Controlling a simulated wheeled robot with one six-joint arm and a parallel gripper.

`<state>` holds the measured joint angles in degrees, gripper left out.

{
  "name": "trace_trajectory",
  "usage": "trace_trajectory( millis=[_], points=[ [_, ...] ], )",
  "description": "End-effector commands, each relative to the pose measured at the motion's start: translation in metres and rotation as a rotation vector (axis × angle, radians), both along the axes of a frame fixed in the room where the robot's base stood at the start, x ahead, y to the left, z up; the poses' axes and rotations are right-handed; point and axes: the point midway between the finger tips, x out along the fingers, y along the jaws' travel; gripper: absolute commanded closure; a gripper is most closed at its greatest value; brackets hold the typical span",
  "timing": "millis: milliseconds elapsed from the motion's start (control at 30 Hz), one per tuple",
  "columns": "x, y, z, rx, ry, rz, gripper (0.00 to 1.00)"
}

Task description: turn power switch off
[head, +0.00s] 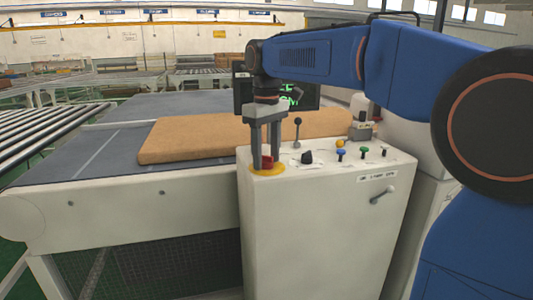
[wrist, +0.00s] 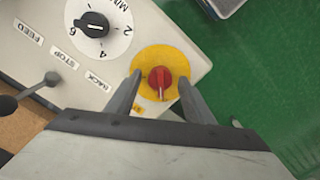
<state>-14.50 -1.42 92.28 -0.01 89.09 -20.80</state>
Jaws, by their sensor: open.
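The power switch is a red rotary knob (head: 267,162) on a yellow round plate (head: 267,170) at the left corner of the white control cabinet's top (head: 325,163). In the wrist view the red knob (wrist: 160,80) sits in the middle of the yellow plate (wrist: 150,60), its pale pointer line running roughly up and down the picture. My gripper (head: 266,166) points down over the knob, with a finger on each side. In the wrist view my gripper (wrist: 160,82) is open, and gaps show between both fingers and the knob.
A black dial knob (wrist: 95,29) and a lever (wrist: 45,82) stand near the switch. Blue (head: 341,153) and green (head: 364,151) buttons sit further right. A tan mattress (head: 195,138) lies on the conveyor behind the cabinet. Green floor (wrist: 255,70) lies beyond the cabinet edge.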

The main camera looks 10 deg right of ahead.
Motion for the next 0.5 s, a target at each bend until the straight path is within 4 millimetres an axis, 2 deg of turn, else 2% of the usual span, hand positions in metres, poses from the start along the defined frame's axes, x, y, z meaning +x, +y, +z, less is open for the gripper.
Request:
trace_trajectory(
  millis=[133,233,500],
  points=[
    [0.001,0.000,0.006,0.001,-0.001,0.000,0.52],
    [0.001,0.000,0.017,0.001,-0.002,0.000,0.52],
    [0.001,0.000,0.069,0.000,-0.002,0.000,0.52]
  ],
)
